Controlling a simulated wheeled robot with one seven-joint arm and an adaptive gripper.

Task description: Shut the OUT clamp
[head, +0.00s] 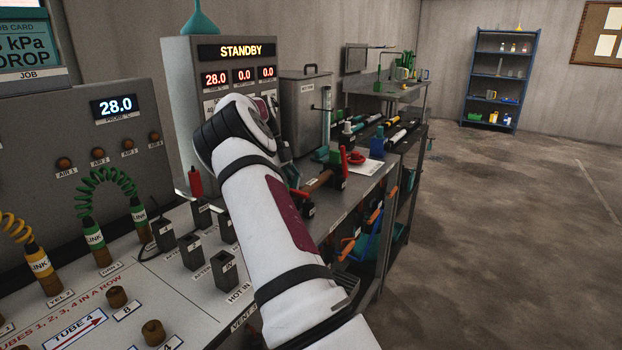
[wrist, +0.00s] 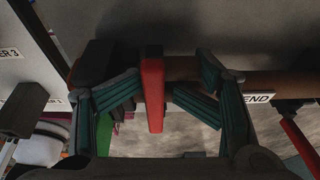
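A red bar (wrist: 153,92), which looks like a clamp lever, stands across a brown tube (wrist: 184,68) in the wrist view. My gripper (wrist: 157,90) is open, with one green-padded finger on each side of the bar. Gaps show between the pads and the bar, though I cannot tell the depth. A dark block lies just left of the bar. In the head view the brown tube (head: 318,182) runs between red clamp parts, with one upright red lever (head: 341,162) at its right end. My arm hides most of my gripper there. No OUT label is legible.
Another red bar (wrist: 299,140) slants at the lower right. Open floor lies right of the bench.

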